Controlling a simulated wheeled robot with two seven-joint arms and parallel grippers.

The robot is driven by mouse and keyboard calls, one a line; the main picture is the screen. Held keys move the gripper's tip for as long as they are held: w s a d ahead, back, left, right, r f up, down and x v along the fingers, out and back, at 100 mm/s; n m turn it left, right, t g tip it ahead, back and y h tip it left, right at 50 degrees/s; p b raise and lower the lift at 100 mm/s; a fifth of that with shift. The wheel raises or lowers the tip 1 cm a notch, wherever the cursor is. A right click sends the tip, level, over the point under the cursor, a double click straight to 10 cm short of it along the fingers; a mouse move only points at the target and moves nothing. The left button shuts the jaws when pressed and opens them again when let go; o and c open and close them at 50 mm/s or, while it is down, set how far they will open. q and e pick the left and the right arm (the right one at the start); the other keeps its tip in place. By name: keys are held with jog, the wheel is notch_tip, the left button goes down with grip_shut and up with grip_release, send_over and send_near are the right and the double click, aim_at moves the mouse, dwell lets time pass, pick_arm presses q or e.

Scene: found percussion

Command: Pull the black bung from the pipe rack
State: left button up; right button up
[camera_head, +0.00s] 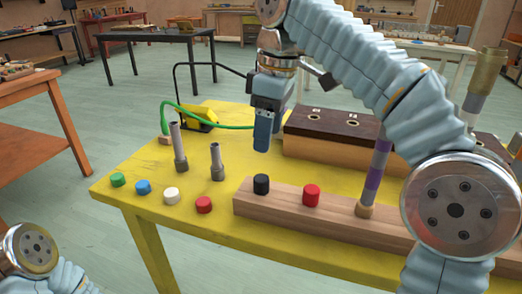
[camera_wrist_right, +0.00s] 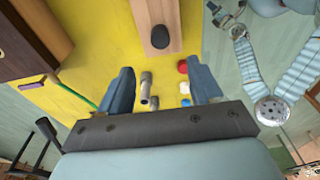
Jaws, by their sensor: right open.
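The black bung (camera_head: 261,184) sits upright at the left end of the pale wooden pipe rack (camera_head: 340,216). A red bung (camera_head: 311,195) sits beside it on the same rack. My right gripper (camera_head: 263,148) is open and empty, pointing down above and behind the black bung, apart from it. In the right wrist view the black bung (camera_wrist_right: 161,37) shows on the end of the rack, beyond the open fingers of my right gripper (camera_wrist_right: 162,69). My left gripper is not in view; only part of my left arm shows at lower left.
On the yellow table (camera_head: 150,205) lie loose green (camera_head: 117,180), blue (camera_head: 143,187), white (camera_head: 171,195) and red (camera_head: 204,205) bungs. Two grey pipes (camera_head: 179,148) (camera_head: 217,162) stand behind them. A purple-banded pipe (camera_head: 376,170) rises from the rack. A dark-topped box (camera_head: 340,128) stands behind it.

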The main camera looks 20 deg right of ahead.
aim_at(262, 177)
jog(key=f+b, duration=0.1)
jog(key=f, duration=0.3)
jog(key=f+b, duration=0.1)
jog(key=f, duration=0.3)
jog(key=a+f+b, duration=0.1)
jog(key=f, duration=0.3)
jog(key=shift+w+a, duration=0.1)
jog(key=shift+w, duration=0.25)
jog(key=c, duration=1.1)
jog(key=shift+r+p, duration=1.5)
jog(key=shift+p, duration=0.05)
jog(key=shift+r, duration=1.45)
